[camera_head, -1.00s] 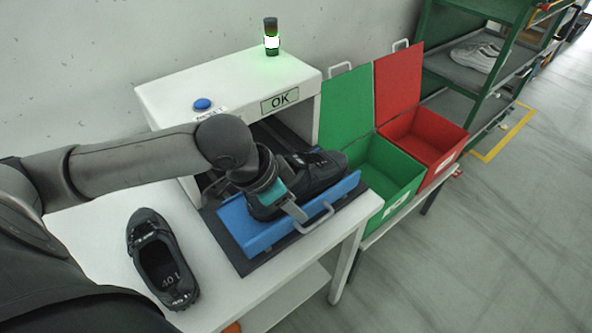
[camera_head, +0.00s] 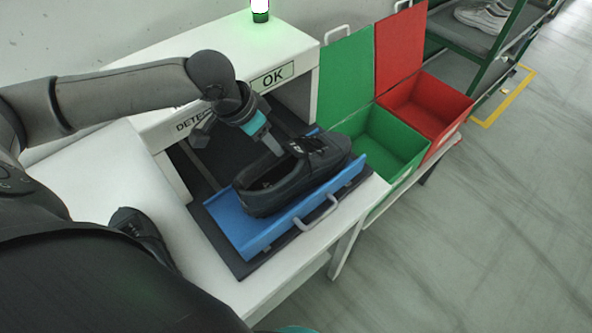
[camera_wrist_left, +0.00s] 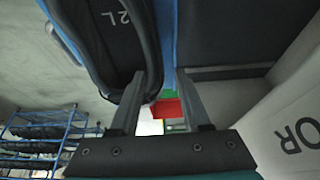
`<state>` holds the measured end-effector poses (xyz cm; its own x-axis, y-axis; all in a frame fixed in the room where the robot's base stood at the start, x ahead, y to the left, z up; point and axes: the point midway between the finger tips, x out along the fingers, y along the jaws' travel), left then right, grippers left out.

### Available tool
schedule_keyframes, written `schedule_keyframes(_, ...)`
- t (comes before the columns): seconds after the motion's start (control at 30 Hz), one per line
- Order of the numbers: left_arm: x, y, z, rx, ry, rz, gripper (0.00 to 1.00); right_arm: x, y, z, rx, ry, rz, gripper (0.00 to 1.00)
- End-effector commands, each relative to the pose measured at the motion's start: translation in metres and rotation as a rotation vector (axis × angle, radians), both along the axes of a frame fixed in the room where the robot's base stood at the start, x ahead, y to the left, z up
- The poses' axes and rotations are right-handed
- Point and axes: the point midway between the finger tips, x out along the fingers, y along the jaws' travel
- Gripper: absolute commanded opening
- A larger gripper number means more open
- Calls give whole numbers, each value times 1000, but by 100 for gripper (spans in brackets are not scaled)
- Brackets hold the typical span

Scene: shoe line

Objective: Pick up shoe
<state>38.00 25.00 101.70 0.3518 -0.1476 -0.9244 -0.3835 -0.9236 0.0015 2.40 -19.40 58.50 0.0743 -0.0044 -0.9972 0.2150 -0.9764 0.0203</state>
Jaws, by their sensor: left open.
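A black shoe (camera_head: 285,195) lies in the blue tray (camera_head: 250,232), its toe toward the upper right and its opening up. My left gripper (camera_head: 272,146) is open, just above and behind the shoe's opening. A second black shoe (camera_head: 142,228) lies on the white table, partly hidden by my body.
The white detector (camera_head: 215,48) behind the tray shows "OK" with a green lamp (camera_head: 260,8) lit. A green rack (camera_head: 470,40) holds pale shoes.

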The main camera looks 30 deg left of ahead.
Motion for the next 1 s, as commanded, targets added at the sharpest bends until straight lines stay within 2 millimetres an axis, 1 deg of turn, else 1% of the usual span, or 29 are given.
schedule_keyframes(0.03, 2, -1, -4, 0, -1, 0, 47, 3, 0, -1, 0, -4, -1, 50)
schedule_keyframes(0.17, 4, -2, -11, 1, -2, -1, 47, 8, 1, -2, 1, -13, -1, 50)
schedule_keyframes(0.37, 10, -12, -38, -3, 0, -2, 47, 12, 4, -7, 7, -20, -2, 50)
schedule_keyframes(0.5, 16, -13, -53, 0, -1, -1, 47, 12, 9, -11, 12, -21, -5, 50)
schedule_keyframes(0.6, 18, -14, -57, 2, -2, -2, 47, 12, 10, -11, 14, -22, -6, 50)
schedule_keyframes(0.8, 18, -14, -56, 2, -2, -2, 47, 12, 10, -11, 14, -21, -5, 50)
schedule_keyframes(1.0, 18, -14, -56, 2, -2, -2, 25, 12, 9, -11, 13, -21, -4, 50)
